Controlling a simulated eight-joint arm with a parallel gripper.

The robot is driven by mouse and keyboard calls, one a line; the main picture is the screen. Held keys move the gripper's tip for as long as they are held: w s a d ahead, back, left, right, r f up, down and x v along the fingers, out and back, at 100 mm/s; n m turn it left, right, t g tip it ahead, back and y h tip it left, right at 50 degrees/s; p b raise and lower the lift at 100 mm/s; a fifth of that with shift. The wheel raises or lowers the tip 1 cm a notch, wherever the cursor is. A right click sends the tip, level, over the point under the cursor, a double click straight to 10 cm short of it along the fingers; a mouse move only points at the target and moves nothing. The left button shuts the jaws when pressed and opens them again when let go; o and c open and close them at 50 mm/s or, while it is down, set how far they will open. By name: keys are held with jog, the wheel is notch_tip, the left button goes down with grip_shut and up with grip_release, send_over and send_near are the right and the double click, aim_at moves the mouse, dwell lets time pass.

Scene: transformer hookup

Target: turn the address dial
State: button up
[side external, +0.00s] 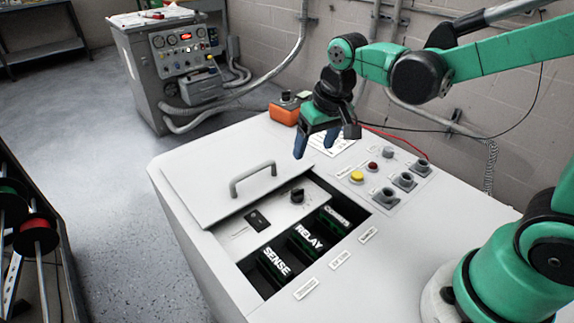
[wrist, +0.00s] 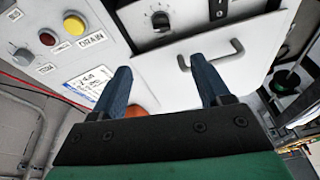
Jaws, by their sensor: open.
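The address dial is most likely the small black knob (side external: 297,195) on the light panel inside the bench opening, beside the handled cover. In the wrist view the black dial (wrist: 161,20) shows at the top, with marks around it, ahead of the fingertips. My gripper (side external: 316,143) is open and empty, with blue fingers pointing down above the bench top, behind the dial and apart from it. In the wrist view my gripper (wrist: 166,78) has its two fingers spread wide, with nothing between them.
A cover with a grey handle (side external: 253,178) lies left of the opening. Black SENSE and RELAY modules (side external: 304,242) sit in the opening. Yellow (side external: 357,176) and red buttons and several grey sockets are at the right. An orange box (side external: 285,113) stands at the back edge.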

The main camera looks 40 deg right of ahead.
aim_at(298, 189)
jog(key=w+f+g, duration=0.1)
jog(key=f, duration=0.1)
jog(key=w+f, duration=0.1)
jog(key=f, duration=0.1)
jog(key=w+f+m+g, duration=0.1)
jog(key=f, duration=0.1)
jog(key=shift+w+a+f+g, duration=0.15)
jog(key=shift+a+f+g, duration=0.1)
jog(key=shift+g, duration=0.05)
jog(key=shift+w+f, duration=0.1)
jog(key=shift+f, duration=3.2)
